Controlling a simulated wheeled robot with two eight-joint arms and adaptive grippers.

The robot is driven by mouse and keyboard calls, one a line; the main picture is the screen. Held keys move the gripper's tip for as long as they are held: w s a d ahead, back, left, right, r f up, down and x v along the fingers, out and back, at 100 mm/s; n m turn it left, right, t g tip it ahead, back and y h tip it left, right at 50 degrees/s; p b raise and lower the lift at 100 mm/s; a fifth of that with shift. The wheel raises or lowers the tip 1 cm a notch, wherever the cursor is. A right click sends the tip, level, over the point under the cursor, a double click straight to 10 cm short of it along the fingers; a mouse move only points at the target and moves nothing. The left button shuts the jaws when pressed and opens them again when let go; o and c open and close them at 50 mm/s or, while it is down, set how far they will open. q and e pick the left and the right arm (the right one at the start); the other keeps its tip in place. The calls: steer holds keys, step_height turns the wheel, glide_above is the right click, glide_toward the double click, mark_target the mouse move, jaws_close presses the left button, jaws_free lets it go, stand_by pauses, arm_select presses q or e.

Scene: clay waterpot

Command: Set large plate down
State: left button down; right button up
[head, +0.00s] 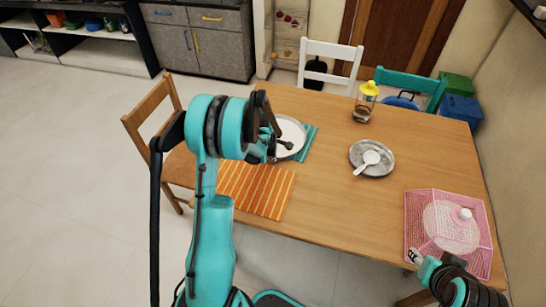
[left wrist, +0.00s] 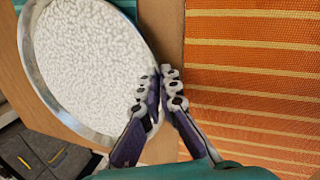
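The large plate (head: 291,131) is round with a metal rim and a white, grainy top. It is at the table's left side, over a teal placemat (head: 309,140), partly hidden by my left gripper (head: 270,142). In the left wrist view, the plate (left wrist: 85,60) fills the upper left. My left gripper's fingers (left wrist: 164,90) are close together on either side of its right rim, pinching it. Whether the plate touches the mat is hard to tell. My right gripper (head: 417,258) is at the lower right by the pink mesh cover; its opening is unclear.
An orange striped placemat (head: 262,192) lies nearer on the wooden table (head: 325,190). A grey plate (head: 383,169) with a white spoon, a yellow-topped lantern (head: 364,105) and a pink mesh cover (head: 418,217) stand to the right. Chairs surround the table; its middle is clear.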

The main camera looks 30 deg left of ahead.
arm_select(q)
steer(key=shift+f, duration=0.15)
steer(key=c, duration=2)
jaws_free()
steer(key=shift+s+r, duration=0.1)
steer(key=shift+r, duration=0.5)
steer(key=s+d+r+m+t+p, duration=0.1)
steer(key=s+d+r+m, duration=0.25)
steer(key=r, duration=0.35)
steer(key=s+d+r+m+p, duration=0.2)
steer(key=s+d+r+m, duration=0.15)
steer(key=r, duration=0.35)
steer(key=s+d+r+m+t+p, duration=0.1)
steer(key=s+d+r+m, duration=0.2)
steer(key=r, duration=0.5)
steer(key=s+d+r+m+t, duration=0.2)
steer(key=s+d+m, duration=0.6)
steer(key=s+m, duration=0.4)
steer(key=shift+s+d, duration=0.25)
steer(key=shift+s, duration=0.5)
